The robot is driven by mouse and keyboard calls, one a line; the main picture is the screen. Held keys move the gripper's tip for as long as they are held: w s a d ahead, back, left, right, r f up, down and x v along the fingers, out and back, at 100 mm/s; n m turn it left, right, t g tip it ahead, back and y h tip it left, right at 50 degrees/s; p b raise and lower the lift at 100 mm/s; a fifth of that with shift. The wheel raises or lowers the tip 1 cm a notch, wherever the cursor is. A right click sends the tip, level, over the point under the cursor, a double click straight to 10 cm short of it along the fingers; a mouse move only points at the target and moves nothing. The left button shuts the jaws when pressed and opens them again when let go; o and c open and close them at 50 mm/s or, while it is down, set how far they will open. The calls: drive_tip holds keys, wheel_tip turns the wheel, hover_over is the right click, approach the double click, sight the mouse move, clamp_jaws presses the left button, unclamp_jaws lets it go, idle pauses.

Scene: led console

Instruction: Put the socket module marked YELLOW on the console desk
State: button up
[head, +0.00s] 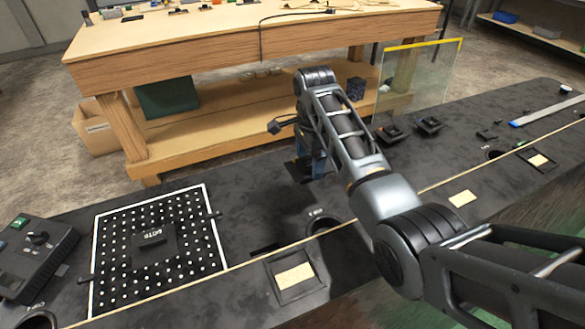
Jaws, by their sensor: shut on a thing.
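My gripper (305,172) points down over the dark console desk (235,215), near its far edge and right of the white-framed LED board. It is shut on a dark, flat-looking thing (297,172), mostly hidden by the gripper and arm. I cannot read any marking on it, nor tell whether it touches the desk. Two black socket-like modules, one (390,133) nearer and one (429,124) farther right, stand on the desk beyond my arm. No YELLOW marking is legible on them.
The dotted LED board (105,262) carries a black block (153,245). A control box (35,258) stands at the left edge. A cream-labelled frame (295,277) and a round hole (325,222) lie at the front.

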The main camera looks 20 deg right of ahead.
drive_tip(key=w+a+f+b, duration=0.1)
drive_tip(key=w+f+b, duration=0.1)
drive_tip(key=b, duration=0.1)
drive_tip(key=w+a+f+b, duration=0.2)
drive_tip(key=w+b, duration=0.1)
drive_tip(key=w+a+f+b, duration=0.2)
drive_tip(key=b, duration=0.2)
drive_tip(key=shift+w+a, duration=0.1)
drive_tip(key=shift+w, duration=0.15)
drive_tip(key=shift+w+a+b, duration=0.2)
drive_tip(key=shift+w+b, duration=0.05)
drive_tip(key=shift+b, duration=0.35)
wheel_tip(320, 180, down, 4)
drive_tip(key=b, duration=0.3)
drive_tip(key=shift+b, duration=0.4)
drive_tip(key=o, duration=0.9)
drive_tip(key=shift+f, duration=0.1)
